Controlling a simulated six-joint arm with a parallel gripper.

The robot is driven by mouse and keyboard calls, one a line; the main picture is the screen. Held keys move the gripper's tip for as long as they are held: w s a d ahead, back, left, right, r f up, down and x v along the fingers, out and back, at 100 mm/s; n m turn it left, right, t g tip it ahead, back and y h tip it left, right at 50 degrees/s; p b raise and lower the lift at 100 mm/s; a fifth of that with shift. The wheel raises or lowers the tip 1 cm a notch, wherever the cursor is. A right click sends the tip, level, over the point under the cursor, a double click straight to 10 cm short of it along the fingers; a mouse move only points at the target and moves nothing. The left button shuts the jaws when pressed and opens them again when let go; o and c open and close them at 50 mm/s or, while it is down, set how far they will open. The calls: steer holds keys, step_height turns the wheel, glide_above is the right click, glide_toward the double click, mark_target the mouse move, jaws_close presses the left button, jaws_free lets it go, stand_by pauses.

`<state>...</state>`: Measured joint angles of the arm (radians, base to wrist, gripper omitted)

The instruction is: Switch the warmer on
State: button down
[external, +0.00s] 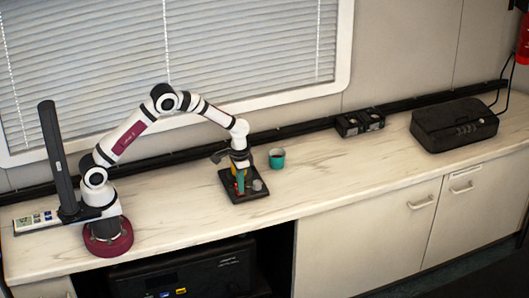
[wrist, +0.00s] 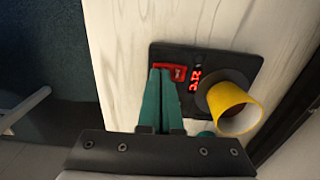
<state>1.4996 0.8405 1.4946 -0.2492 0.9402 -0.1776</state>
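The warmer is a flat black unit (wrist: 225,58) on the counter, also in the external view (external: 247,197). It has a red switch (wrist: 176,71) at one end and glowing red characters (wrist: 194,80), too small to read surely. A yellow cup (wrist: 236,108) stands over its round dark plate. My gripper (wrist: 160,72) has its teal fingers together, with nothing visible between them. The fingertips are right at the red switch, partly covering it; I cannot tell whether they touch. In the external view my gripper (external: 240,187) points down over the warmer.
A teal cup (external: 277,158) with dark contents stands just right of the warmer. A small black device (external: 360,122) and a large black case (external: 454,124) sit farther right. The white counter (external: 330,170) between is clear. A window with blinds is behind my arm.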

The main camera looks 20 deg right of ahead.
steer(key=shift+f, duration=0.15)
step_height(320, 180, up, 7)
stand_by(0.6)
